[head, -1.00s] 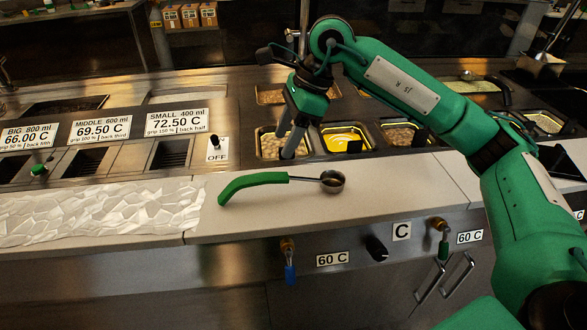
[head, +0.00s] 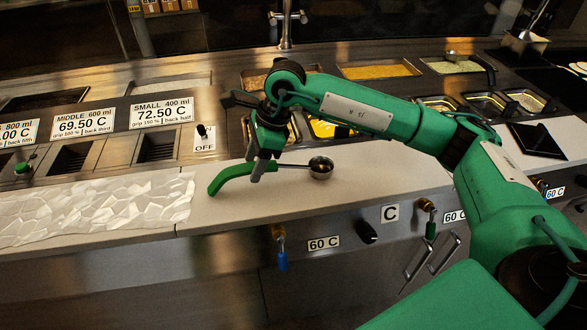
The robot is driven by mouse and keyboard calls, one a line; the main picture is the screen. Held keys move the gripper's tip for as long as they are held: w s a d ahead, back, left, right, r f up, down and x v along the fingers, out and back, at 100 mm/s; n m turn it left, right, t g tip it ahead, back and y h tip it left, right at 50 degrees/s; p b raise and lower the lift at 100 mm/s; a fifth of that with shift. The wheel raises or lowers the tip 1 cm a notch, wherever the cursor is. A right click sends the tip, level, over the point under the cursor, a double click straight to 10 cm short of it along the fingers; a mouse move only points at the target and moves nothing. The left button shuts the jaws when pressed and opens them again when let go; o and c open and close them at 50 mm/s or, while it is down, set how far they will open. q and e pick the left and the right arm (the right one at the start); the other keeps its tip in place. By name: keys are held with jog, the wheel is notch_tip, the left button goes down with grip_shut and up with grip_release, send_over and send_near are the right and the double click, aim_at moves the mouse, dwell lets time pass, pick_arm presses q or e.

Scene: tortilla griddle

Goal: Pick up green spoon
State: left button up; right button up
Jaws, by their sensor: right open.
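The green spoon (head: 226,178) lies on the pale counter, its curved green handle to the left and its round metal bowl (head: 320,167) to the right. My right gripper (head: 257,170) is open, its fingers pointing down over the right end of the green handle. The fingers hide part of the handle and the start of the metal shaft. I cannot tell whether they touch the spoon. My left gripper is not in view.
The pale counter (head: 370,180) is clear to the right of the spoon. A crumpled white sheet (head: 95,208) covers the counter at left. Behind are food wells, price signs (head: 165,114) and an OFF switch (head: 204,138). Knobs and taps (head: 279,234) line the front panel.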

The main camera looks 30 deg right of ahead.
jog(key=shift+x, duration=1.15)
jog(key=c, duration=1)
jog(key=shift+c, duration=0.2)
jog(key=shift+r, duration=0.1)
